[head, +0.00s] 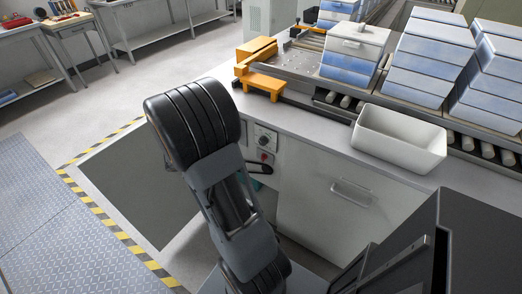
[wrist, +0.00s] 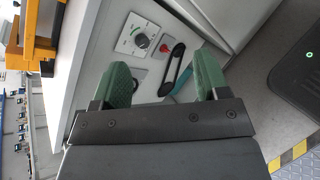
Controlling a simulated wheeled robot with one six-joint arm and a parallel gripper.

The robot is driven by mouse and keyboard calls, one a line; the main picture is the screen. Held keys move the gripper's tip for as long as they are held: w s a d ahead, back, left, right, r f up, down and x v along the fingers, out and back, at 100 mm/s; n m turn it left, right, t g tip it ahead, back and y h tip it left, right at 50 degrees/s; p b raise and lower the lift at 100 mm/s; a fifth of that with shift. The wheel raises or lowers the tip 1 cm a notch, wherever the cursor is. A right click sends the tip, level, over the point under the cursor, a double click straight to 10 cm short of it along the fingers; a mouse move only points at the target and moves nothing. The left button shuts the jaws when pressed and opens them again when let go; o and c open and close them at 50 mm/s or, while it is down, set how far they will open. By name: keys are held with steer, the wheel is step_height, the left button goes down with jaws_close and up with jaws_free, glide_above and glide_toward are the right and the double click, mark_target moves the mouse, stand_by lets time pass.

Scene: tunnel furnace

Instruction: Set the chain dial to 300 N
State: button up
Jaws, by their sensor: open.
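The chain dial looks to be the knob on a pale square plate on the cabinet's side, seen in the wrist view (wrist: 133,35) and just right of my arm in the head view (head: 265,138). Its markings are too small to read. My gripper (wrist: 160,60) is open, with two green-padded fingers apart and nothing between them. The dial plate lies beyond the fingertips, nearer the left finger, and no contact shows. In the head view my arm hides the gripper.
A red button (wrist: 142,41) sits beside the dial, and a black loop handle (wrist: 172,69) is close by. Above, the counter holds a white bin (head: 400,140) and orange brackets (head: 262,82). Open floor lies left.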

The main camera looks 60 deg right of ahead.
steer(key=w+d+f+n+h+b, duration=0.2)
steer(key=d+f+n+h, duration=0.2)
steer(key=d+f, duration=0.35)
steer(key=n+t+h+b, duration=0.2)
steer(key=n+t+b, duration=0.1)
steer(key=n+t, duration=0.3)
glide_toward(262, 142)
steer(key=shift+n+g, duration=0.3)
steer(key=shift+g, duration=0.3)
steer(key=d, duration=1)
steer(key=shift+w+d+f+b, duration=0.2)
steer(key=shift+w+b, duration=0.1)
steer(key=shift+b, duration=0.1)
steer(key=c, duration=0.9)
